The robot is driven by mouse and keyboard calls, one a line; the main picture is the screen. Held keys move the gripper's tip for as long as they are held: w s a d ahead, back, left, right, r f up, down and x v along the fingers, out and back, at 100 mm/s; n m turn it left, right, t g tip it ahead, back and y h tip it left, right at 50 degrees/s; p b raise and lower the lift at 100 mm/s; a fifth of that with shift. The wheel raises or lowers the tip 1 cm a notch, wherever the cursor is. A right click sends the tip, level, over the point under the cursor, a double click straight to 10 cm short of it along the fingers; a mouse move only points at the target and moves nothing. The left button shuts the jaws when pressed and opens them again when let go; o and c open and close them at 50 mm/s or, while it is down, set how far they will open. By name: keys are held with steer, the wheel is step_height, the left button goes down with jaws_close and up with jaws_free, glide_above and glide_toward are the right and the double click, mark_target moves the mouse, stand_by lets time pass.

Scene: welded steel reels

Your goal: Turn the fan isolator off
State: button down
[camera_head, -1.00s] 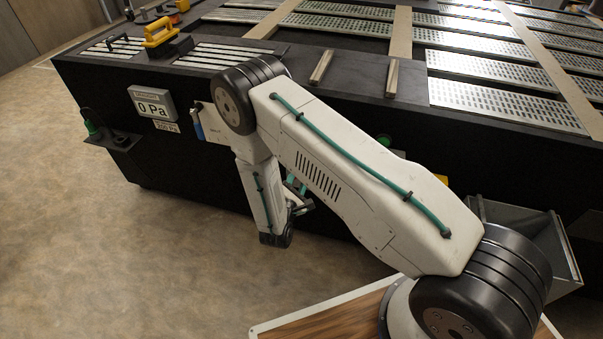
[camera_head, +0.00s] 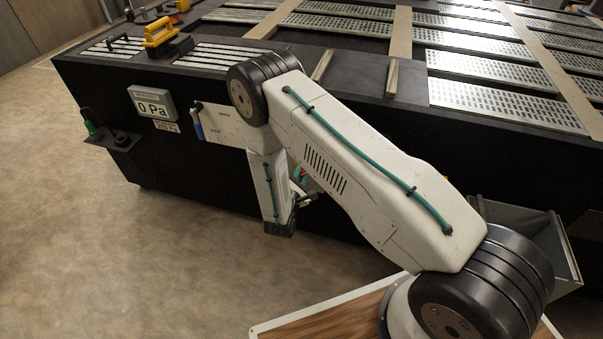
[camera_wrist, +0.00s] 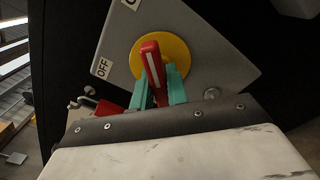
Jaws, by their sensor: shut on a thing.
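The fan isolator is a grey box (camera_wrist: 203,38) with a yellow disc (camera_wrist: 180,50) and a red handle (camera_wrist: 150,58) in the wrist view. The handle's white line points up and slightly left, roughly towards a label cut off at the top edge. The OFF label (camera_wrist: 103,68) is to the left of the disc. My gripper (camera_wrist: 160,80) has its teal fingers on either side of the handle, shut on it. In the head view my arm hides the isolator, and only a bit of my gripper (camera_head: 300,178) shows beside the forearm.
A black bench (camera_head: 220,185) with slotted metal plates (camera_head: 505,105) fills the back. Its front carries a 0 Pa display (camera_head: 152,103) and a blue-handled lever (camera_head: 197,125). A grey metal bin (camera_head: 540,245) is at right. Open floor (camera_head: 150,260) lies at front left.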

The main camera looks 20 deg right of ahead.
steer(key=shift+n, duration=0.3)
steer(key=n, duration=0.3)
steer(key=shift+n, duration=0.4)
steer(key=n, duration=0.4)
steer(key=shift+n, duration=0.3)
steer(key=n, duration=0.8)
steer(key=shift+s+f+n, duration=0.1)
steer(key=shift+n, duration=0.2)
steer(key=c, duration=1.4)
jaws_free()
